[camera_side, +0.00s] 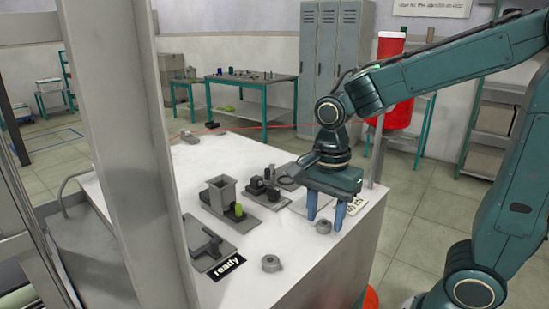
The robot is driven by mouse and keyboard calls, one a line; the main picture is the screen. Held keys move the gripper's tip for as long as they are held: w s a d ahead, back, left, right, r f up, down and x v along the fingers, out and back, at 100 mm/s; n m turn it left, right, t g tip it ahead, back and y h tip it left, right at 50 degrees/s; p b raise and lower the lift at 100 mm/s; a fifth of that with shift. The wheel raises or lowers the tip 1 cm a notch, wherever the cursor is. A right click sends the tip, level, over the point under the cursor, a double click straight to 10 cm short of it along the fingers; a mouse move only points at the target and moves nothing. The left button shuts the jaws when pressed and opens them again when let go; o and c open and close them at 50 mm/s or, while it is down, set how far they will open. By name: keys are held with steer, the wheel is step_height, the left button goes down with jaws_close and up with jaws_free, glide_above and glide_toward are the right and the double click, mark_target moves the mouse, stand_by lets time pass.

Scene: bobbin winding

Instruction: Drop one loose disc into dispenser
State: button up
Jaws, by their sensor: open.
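My gripper (325,222) points down over the right part of the white table, with its two blue fingers spread apart. A small grey disc-like piece (323,227) shows at the fingertips, apparently between them; contact cannot be told. A second grey disc-like piece (271,263) lies on the tabletop, nearer the camera and to the left. A grey box-shaped tower, which looks like the dispenser (221,193), stands left of my gripper on a grey base. A green piece (239,211) is at its foot. The tower's inside is hidden.
A black device (268,186) stands between the tower and my gripper. A low grey fixture (208,249) and a black "ready" sign (227,267) are at the table's near left. A pale post (126,150) blocks part of the view. The tabletop (310,275) is clear at the near right.

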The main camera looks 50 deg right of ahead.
steer(key=c, duration=0.6)
steer(key=shift+r, duration=0.15)
steer(key=shift+r, duration=2.4)
steer(key=shift+w, duration=0.15)
steer(key=w+a+r, duration=0.2)
steer(key=w, duration=0.4)
steer(key=w+a+r, duration=0.3)
steer(key=w, duration=0.4)
steer(key=w+a+r, duration=0.2)
steer(key=w, duration=0.5)
steer(key=shift+a+r, duration=0.15)
steer(key=shift+a, duration=0.1)
